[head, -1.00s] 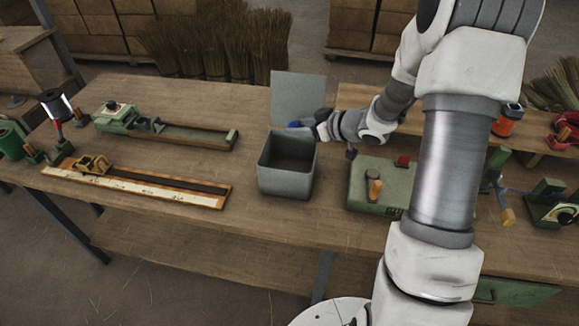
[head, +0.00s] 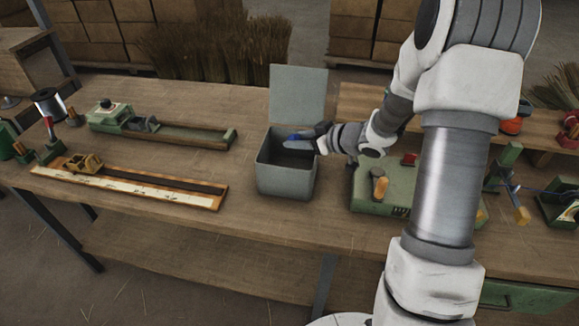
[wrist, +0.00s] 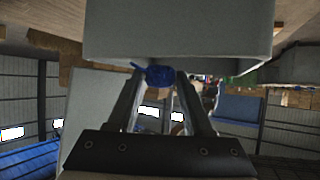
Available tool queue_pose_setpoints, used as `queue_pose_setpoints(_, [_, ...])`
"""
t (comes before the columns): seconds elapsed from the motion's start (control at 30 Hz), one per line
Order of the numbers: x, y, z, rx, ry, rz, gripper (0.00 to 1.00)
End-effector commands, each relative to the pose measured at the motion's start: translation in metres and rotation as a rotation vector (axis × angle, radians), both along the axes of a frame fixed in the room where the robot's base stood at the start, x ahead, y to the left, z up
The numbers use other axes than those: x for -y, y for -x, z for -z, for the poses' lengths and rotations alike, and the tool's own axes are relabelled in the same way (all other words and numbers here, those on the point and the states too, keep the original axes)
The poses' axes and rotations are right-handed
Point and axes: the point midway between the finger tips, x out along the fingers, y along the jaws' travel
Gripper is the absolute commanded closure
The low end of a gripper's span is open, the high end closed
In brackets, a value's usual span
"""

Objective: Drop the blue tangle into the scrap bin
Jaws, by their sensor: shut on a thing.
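The blue tangle (wrist: 158,75) is pinched between the fingertips of my gripper (wrist: 160,84) in the wrist view. In the head view the tangle (head: 295,137) shows as a small blue bit at the tip of my gripper (head: 306,138). The grey scrap bin (head: 286,180) stands on the workbench with its lid raised at the back. My gripper reaches in from the right, at the height of the bin's opening, with the tangle over the opening. The bin's wall (wrist: 180,30) fills the top of the wrist view.
A green machine box (head: 385,188) stands close to the right of the bin. A long orange-edged board (head: 130,183) and a green rail fixture (head: 165,130) lie to the left. The bench is bare in front of the bin.

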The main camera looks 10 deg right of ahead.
Motion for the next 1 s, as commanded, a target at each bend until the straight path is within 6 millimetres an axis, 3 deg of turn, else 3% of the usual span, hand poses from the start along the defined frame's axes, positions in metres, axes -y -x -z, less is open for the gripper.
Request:
queue_pose_setpoints(0.03, [0.0,0.0,0.0,0.0,0.0,0.0,0.44])
queue_pose_setpoints(0.2, [0.0,0.0,0.0,0.0,0.0,0.0,0.14])
queue_pose_setpoints(0.63, [0.007,0.007,-0.007,0.001,0.001,0.004,0.14])
queue_pose_setpoints(1.0, [0.053,0.064,-0.048,0.001,0.002,0.006,0.14])
